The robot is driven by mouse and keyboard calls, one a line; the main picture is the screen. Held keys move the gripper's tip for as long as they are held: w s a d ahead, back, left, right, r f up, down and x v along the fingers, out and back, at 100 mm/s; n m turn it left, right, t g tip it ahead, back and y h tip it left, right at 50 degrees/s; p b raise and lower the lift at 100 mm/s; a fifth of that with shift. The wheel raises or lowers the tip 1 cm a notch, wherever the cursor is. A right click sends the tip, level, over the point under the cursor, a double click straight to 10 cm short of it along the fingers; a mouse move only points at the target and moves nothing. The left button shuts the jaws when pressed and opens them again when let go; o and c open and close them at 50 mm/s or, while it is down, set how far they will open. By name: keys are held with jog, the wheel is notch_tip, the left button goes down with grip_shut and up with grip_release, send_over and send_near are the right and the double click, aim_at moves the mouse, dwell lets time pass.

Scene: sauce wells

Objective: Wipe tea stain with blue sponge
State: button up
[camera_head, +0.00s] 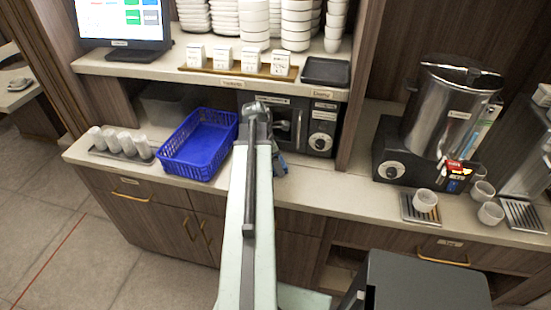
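My pale arm reaches up the middle of the head view, and its upper end is in front of the black microwave-like machine. My gripper is mostly or wholly hidden behind the arm, so I cannot see its fingers. A small dark-blue piece (280,166) shows just right of the arm at counter height. I cannot tell whether it is the blue sponge or part of my gripper. No tea stain can be made out on the visible pale counter (328,190); the counter behind the arm is hidden.
A blue basket (199,144) and a tray of white cups (121,144) stand left of the arm. A black machine (322,128) stands behind it. A steel urn (449,110) and loose cups (425,200) are at right. Bare counter lies between arm and urn.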

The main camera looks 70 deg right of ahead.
jog(key=shift+a+f, duration=0.15)
jog(key=shift+a, duration=1.2)
jog(key=shift+c, duration=0.5)
jog(key=shift+s+a, duration=0.15)
jog(key=shift+a, duration=1.65)
jog(key=shift+d, duration=0.1)
jog(key=shift+r+p, duration=0.3)
notch_tip(320, 180, up, 6)
jog(key=p, duration=0.5)
jog(key=shift+f+p, duration=0.2)
jog(key=shift+p, duration=0.1)
